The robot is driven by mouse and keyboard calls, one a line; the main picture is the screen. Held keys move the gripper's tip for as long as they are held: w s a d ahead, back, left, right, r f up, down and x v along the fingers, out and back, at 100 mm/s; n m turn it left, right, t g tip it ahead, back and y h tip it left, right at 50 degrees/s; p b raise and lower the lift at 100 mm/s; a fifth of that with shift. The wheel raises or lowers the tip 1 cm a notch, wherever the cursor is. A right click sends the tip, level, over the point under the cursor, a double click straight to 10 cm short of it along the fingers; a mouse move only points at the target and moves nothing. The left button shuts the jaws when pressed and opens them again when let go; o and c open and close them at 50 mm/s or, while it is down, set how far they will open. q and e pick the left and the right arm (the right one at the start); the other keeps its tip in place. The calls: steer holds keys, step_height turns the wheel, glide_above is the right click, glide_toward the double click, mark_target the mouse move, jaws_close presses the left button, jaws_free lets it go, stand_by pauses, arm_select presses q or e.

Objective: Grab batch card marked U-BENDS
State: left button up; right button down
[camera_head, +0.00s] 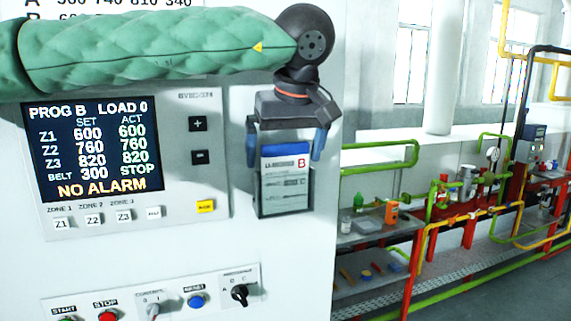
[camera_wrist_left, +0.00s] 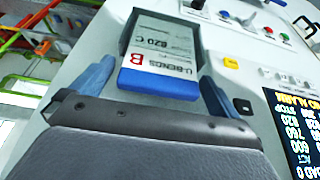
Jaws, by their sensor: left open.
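The batch card (camera_head: 287,162) has a blue top edge, a white face and a red letter B. It stands in a dark holder (camera_head: 258,195) on the front of the white cabinet. In the left wrist view the card (camera_wrist_left: 165,52) reads U-BENDS and 820 C. My left gripper (camera_head: 285,155) is open, with one blue finger on each side of the card's upper part. Gaps show between the fingers and the card in the left wrist view (camera_wrist_left: 156,72). The card's lower part is partly covered by the holder. My right gripper is in neither view.
The cabinet carries a display (camera_head: 95,148) reading PROG B and NO ALARM, with keys beside and below it. A row of knobs and buttons (camera_head: 195,301) sits below the card. To the right are a shelf bench (camera_head: 365,235) and coloured pipe rails (camera_head: 430,230).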

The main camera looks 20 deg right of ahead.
arm_select(q)
steer(key=shift+w+f, duration=0.2)
steer(key=shift+f, duration=0.1)
steer(key=shift+s, duration=0.15)
steer(key=shift+c, duration=0.2)
steer(key=c, duration=0.9)
steer(key=shift+r, duration=0.1)
